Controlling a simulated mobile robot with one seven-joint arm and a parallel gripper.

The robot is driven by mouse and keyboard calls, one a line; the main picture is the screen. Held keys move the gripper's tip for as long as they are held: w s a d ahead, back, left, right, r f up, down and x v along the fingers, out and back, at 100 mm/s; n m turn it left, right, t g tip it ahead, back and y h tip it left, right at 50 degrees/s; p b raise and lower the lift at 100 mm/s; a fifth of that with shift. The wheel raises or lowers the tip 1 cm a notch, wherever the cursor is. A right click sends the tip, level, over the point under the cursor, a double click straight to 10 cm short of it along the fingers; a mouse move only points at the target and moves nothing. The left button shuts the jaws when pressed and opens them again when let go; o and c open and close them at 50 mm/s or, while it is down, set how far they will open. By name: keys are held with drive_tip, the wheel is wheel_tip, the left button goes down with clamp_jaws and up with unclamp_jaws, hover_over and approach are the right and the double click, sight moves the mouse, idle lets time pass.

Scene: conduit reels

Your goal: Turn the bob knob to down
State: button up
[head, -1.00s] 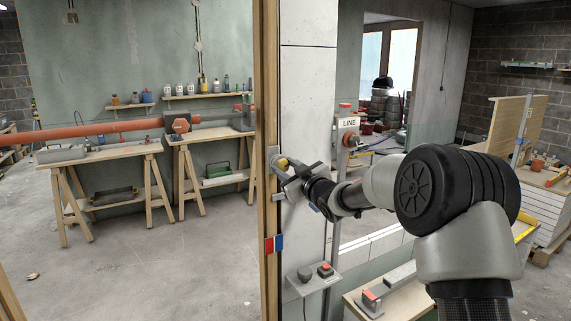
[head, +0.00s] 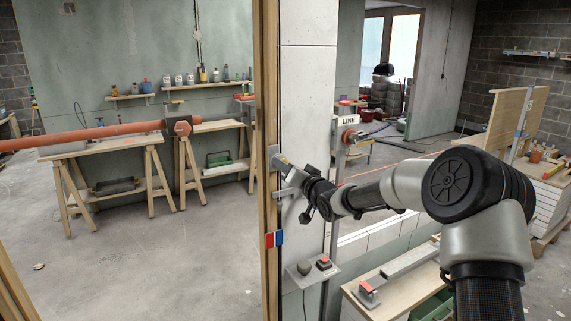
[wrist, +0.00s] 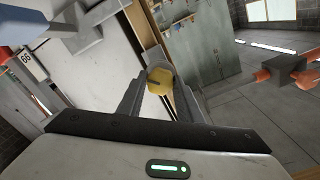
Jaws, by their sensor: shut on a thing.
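The bob knob shows in the wrist view as a yellow rounded knob (wrist: 160,80) with a dark line across its face. It sits in a grey mount on the wooden door post. My gripper (wrist: 160,92) is shut on it, one finger on each side. In the head view my gripper (head: 283,165) reaches left to the grey plate (head: 273,159) on the post, and the knob itself is mostly hidden there. Which way the knob points on its mount I cannot tell clearly.
A red and blue marker (head: 273,239) is on the post below. A small shelf with buttons (head: 313,271) juts from the white wall panel. A LINE sign (head: 349,121) stands to the right. Left of the post are trestle benches (head: 105,152) and open floor.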

drive_tip(key=shift+m+p, duration=0.7)
drive_tip(key=shift+m, duration=2.8)
drive_tip(key=o, duration=1)
drive_tip(key=shift+o, duration=0.2)
drive_tip(key=shift+d, duration=0.1)
drive_tip(key=v, duration=1.7)
drive_tip(key=shift+d, duration=0.2)
